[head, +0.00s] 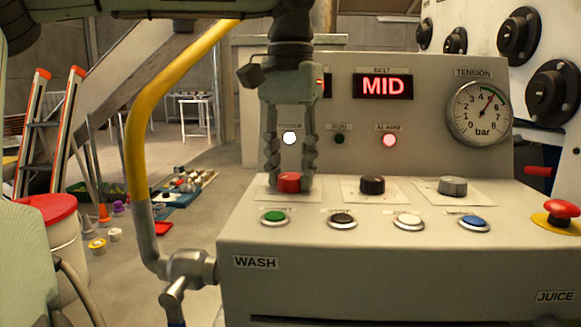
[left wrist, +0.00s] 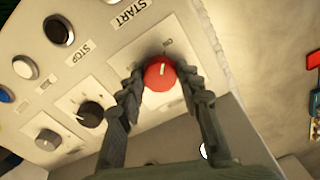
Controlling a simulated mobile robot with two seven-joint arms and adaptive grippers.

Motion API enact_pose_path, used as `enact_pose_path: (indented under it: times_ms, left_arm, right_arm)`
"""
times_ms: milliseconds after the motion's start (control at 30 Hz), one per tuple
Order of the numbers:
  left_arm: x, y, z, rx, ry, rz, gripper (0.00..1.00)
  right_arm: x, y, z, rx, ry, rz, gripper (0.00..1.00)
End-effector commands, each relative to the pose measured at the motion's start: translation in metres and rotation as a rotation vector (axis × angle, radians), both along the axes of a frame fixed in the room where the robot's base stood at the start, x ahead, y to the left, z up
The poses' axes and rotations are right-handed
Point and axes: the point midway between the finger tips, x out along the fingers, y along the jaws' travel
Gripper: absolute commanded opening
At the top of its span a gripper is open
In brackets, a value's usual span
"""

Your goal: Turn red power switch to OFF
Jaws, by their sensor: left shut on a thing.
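The red power switch (head: 289,182) is a round knob at the left of the control panel's sloped top. My left gripper (head: 290,184) comes down from above in the head view, its two dark fingers on either side of the knob. In the left wrist view the red knob (left wrist: 160,74) sits between the fingertips of the left gripper (left wrist: 160,78), and a pale pointer line shows on its top. The gripper is shut on the knob. The label lettering around it is too small to read surely. My right gripper is not in view.
A black knob (head: 372,185) and a grey knob (head: 453,187) stand to the right. Green (head: 274,217), black, white and blue buttons line the front. A red emergency button (head: 561,209) is far right. A yellow-sleeved pipe (head: 150,110) rises at left. The MID display (head: 383,86) is lit.

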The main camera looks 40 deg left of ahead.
Motion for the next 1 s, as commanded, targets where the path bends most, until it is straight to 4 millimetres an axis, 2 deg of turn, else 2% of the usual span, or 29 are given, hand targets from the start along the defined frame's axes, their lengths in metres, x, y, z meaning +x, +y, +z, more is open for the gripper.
enact_pose_path:
  times_ms: [267,700,1000]
  left_arm:
    - [0.0001,0.0001,0.0003,0.000,0.000,0.164,0.06]
    - [0.0002,0.0003,0.0004,0.001,0.000,0.576,0.06]
    - [0.0002,0.0002,0.0006,0.001,-0.002,0.861,0.06]
  right_arm:
    - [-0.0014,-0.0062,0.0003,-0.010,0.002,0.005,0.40]
    - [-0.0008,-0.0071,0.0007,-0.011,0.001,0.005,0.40]
    - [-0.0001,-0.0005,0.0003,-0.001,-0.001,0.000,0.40]
